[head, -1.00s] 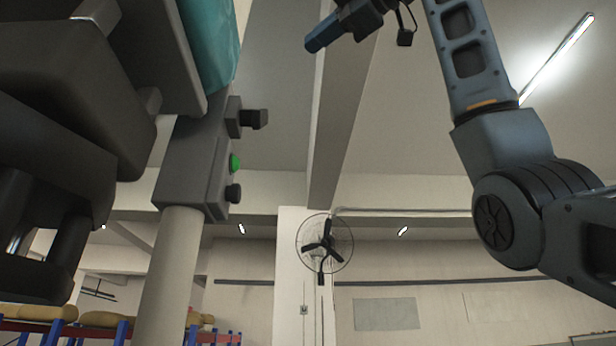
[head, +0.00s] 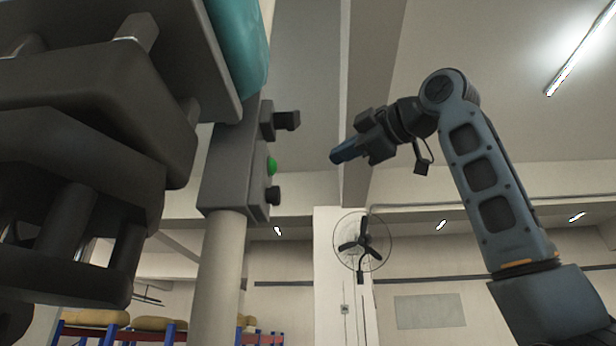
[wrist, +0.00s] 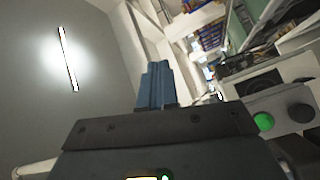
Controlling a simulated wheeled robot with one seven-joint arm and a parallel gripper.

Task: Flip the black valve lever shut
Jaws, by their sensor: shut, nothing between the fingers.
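I cannot make out a valve lever for certain in either view. A grey control box (head: 228,170) on a pale post carries a stubby black part (head: 285,120) at the top, a green button (head: 271,166) below it and a black knob (head: 272,195) lowest. My gripper (head: 343,153) is to the right of the box in the head view, at about the green button's height, with its blue fingers shut and empty. In the wrist view my fingers (wrist: 155,85) are together, apart from everything. The green button (wrist: 264,121) and a round black knob (wrist: 300,113) show at right there.
Large dark machine blocks (head: 80,200) fill the left of the head view, with a teal part (head: 237,45) above the box. A wall fan (head: 362,243) and shelves with tan bundles (head: 95,317) are far behind. The space around my gripper looks clear.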

